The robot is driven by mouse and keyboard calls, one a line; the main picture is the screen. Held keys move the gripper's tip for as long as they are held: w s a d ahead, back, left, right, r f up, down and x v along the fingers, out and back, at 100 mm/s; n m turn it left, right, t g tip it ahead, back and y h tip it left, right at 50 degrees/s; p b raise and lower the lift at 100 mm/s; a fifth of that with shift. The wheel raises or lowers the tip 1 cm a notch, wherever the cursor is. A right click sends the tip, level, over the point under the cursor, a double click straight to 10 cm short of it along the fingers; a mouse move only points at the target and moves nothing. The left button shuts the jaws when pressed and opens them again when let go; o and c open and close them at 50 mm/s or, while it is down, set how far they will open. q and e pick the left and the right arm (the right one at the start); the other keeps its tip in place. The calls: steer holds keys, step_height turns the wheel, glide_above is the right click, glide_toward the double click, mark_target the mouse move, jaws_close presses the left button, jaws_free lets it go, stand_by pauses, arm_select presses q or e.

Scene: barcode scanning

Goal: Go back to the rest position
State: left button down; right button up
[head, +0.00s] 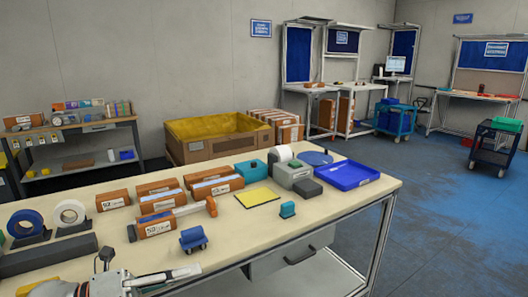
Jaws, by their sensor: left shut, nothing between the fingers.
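My left gripper (190,272) comes in at the bottom left, over the front edge of the wooden-topped table (330,205). It is shut and empty, apart from the small blue object (193,240) behind its fingertips. Several orange-brown boxes with white labels (157,224) lie on the table beyond it. A bar with orange ends (211,207) lies along the front boxes. My right gripper is not in view.
Tape rolls (69,213) and a dark block (48,257) are left of the gripper. A yellow pad (257,198), a teal object (287,210), a grey device (292,175) and a blue tray (347,175) stand to the right. The table's front right is clear. Floor (430,230) is open beyond.

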arm_select(q)
steer(key=s+a+f+n+t+y+p, duration=0.15)
steer(key=f+n+t+y, duration=0.35)
steer(key=f+n, duration=0.55)
steer(key=w+a+f+n+t+y+b, duration=0.1)
steer(key=a+f+n+t+y, duration=0.45)
steer(key=n, duration=0.75)
steer(key=s+d+f+n+g+y, duration=0.1)
steer(key=s+f+n+g+y, duration=0.1)
steer(key=s+f+n, duration=0.3)
steer(key=s+d+f+n+g+y+p, duration=0.1)
steer(key=s+f+n+g, duration=0.4)
steer(key=s+f, duration=0.6)
step_height(320, 180, down, 5)
steer(key=shift+s+f+y, duration=0.1)
steer(key=shift+s+y, duration=0.15)
steer(key=shift+y, duration=0.2)
